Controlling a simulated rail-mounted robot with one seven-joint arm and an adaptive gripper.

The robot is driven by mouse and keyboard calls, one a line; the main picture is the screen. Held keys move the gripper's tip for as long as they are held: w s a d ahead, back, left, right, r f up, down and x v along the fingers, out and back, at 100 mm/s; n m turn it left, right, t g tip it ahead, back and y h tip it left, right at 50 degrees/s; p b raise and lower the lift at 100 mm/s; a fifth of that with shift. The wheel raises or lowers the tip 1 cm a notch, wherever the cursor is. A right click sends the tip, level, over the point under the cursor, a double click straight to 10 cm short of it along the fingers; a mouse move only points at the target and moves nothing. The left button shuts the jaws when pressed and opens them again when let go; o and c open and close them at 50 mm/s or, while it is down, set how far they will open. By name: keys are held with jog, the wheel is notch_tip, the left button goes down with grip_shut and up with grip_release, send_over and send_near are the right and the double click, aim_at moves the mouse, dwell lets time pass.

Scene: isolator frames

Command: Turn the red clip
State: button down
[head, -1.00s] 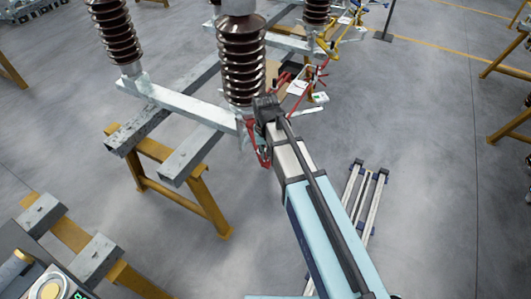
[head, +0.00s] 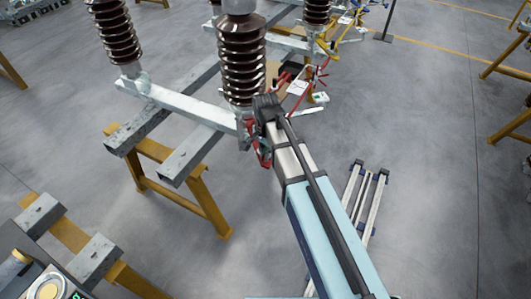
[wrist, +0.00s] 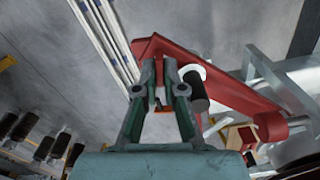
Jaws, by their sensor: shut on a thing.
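The red clip (wrist: 225,90) spans the upper right half of the wrist view. Its left end lies just past my fingertips, and a dark round pin with a white collar sits on it. My gripper (wrist: 160,85) is at that left end with its two fingers close together, shut on part of the clip; the exact contact is partly hidden by the fingers. In the head view the red clip (head: 263,157) hangs below the brown insulator beside the metal beam. My arm's end covers much of it and the fingers do not show there.
The ribbed brown insulator (head: 241,62) stands on a grey metal beam (head: 185,104) right by the clip. A yellow trestle (head: 207,199) stands below left. Silver rails (head: 350,200) lie on the floor to the right. Open floor lies further right.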

jog(key=m, duration=0.6)
jog(key=shift+m, duration=0.3)
dwell(0.4)
jog(key=c, duration=1.3)
grip_release()
notch_tip(320, 180, up, 12)
jog(key=shift+r, duration=0.1)
